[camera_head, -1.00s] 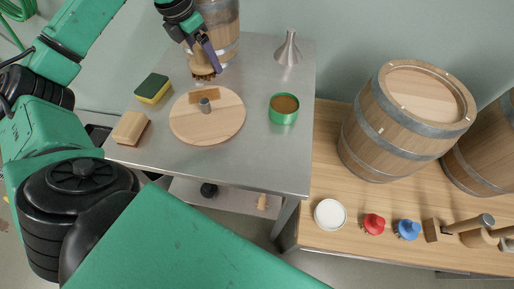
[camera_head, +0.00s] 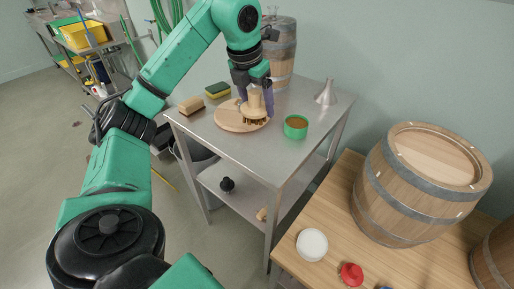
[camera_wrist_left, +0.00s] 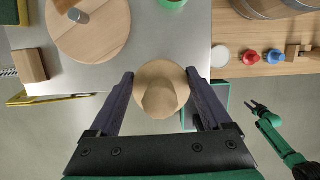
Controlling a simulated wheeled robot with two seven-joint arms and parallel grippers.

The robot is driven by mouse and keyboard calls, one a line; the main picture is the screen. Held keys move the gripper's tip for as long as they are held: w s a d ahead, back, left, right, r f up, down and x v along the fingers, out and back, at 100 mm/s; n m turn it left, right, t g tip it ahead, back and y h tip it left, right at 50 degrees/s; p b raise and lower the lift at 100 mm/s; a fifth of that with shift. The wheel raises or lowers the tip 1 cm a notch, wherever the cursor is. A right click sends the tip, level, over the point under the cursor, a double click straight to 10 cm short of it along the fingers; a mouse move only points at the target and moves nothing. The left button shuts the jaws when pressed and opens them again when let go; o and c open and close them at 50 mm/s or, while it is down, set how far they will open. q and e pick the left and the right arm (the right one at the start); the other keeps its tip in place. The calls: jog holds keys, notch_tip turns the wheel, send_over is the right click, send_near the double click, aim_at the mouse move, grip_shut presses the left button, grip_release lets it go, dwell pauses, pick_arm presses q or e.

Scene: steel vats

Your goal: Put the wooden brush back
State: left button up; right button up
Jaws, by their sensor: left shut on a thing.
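My left gripper (camera_head: 254,92) is shut on the wooden brush (camera_head: 254,103), a pale round wooden body with dark bristles pointing down. In the head view the brush overlaps the right part of the round wooden board (camera_head: 228,116); contact cannot be told. In the left wrist view the brush (camera_wrist_left: 160,88) sits between both fingers, which hide its sides, and the board (camera_wrist_left: 100,45) with a grey peg is up and left. My right gripper (camera_wrist_left: 256,107) shows small at the right of the wrist view; its jaw state is unclear.
The steel table (camera_head: 265,150) also bears a sponge (camera_head: 217,90), a wooden block (camera_head: 191,105), a green tin (camera_head: 295,127) and a funnel (camera_head: 326,93). A barrel (camera_head: 281,52) stands behind the brush. The wooden bench (camera_head: 340,215) holds a large barrel (camera_head: 420,185) and a white lid (camera_head: 312,245).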

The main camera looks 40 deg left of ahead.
pick_arm(q)
notch_tip(320, 180, down, 14)
jog(key=shift+d, duration=0.1)
pick_arm(e)
jog(key=shift+d+f, duration=0.2)
jog(key=shift+f, duration=0.2)
pick_arm(q)
jog(key=shift+s+d, duration=0.1)
jog(key=shift+f+b, duration=0.1)
jog(key=shift+b, duration=0.25)
jog(key=o, duration=1)
pick_arm(e)
jog(key=shift+f, duration=0.15)
